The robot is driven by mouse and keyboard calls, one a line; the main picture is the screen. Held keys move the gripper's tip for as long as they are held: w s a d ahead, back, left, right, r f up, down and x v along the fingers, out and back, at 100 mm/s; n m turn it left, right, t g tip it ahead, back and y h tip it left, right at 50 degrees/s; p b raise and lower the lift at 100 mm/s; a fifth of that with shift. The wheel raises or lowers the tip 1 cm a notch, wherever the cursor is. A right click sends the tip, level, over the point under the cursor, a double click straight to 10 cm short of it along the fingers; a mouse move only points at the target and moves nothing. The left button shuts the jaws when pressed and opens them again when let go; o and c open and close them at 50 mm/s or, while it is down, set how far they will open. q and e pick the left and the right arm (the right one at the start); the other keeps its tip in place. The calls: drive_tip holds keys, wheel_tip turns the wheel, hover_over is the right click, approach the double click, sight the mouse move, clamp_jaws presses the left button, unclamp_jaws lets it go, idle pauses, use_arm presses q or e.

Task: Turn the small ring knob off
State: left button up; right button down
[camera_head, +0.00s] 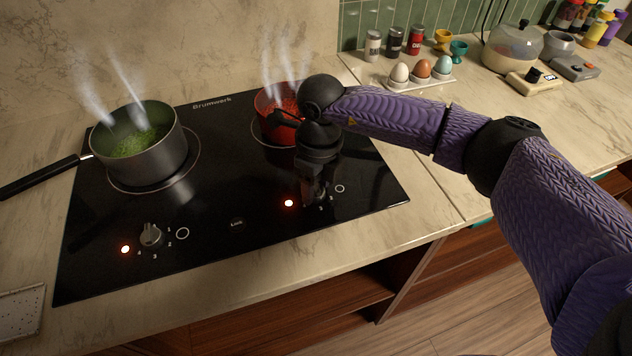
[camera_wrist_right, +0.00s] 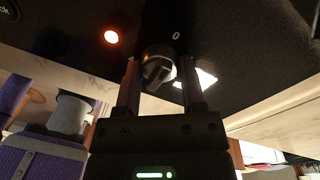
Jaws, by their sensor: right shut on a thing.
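The black hob (camera_head: 225,175) has two knobs on its front part. My right gripper (camera_head: 314,198) points down over the right knob, which has the smaller printed circle beside it. In the head view the gripper hides most of this knob. In the right wrist view the small ring knob (camera_wrist_right: 157,72) sits between the two fingers, and the gripper (camera_wrist_right: 160,80) is shut on it. A red lamp (camera_head: 289,203) glows beside it. The left knob (camera_head: 151,234) stands free, with its own red lamp (camera_head: 125,249) lit. My left gripper is not in view.
A steaming grey pot (camera_head: 155,160) with green contents stands on the left ring, its handle (camera_head: 40,177) pointing left. A steaming red pot (camera_head: 268,125) stands on the right ring behind my gripper. An egg tray (camera_head: 425,84) and shakers (camera_head: 394,42) stand at the back right.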

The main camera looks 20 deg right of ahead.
sight(319, 186)
drive_tip(key=shift+r, duration=0.1)
drive_tip(key=shift+c, duration=2.3)
unclamp_jaws()
wheel_tip(319, 186, up, 10)
drive_tip(key=p, duration=0.1)
drive_tip(key=shift+w+d+p, duration=0.25)
drive_tip(key=shift+d+p, duration=0.05)
drive_tip(key=shift+p, duration=0.05)
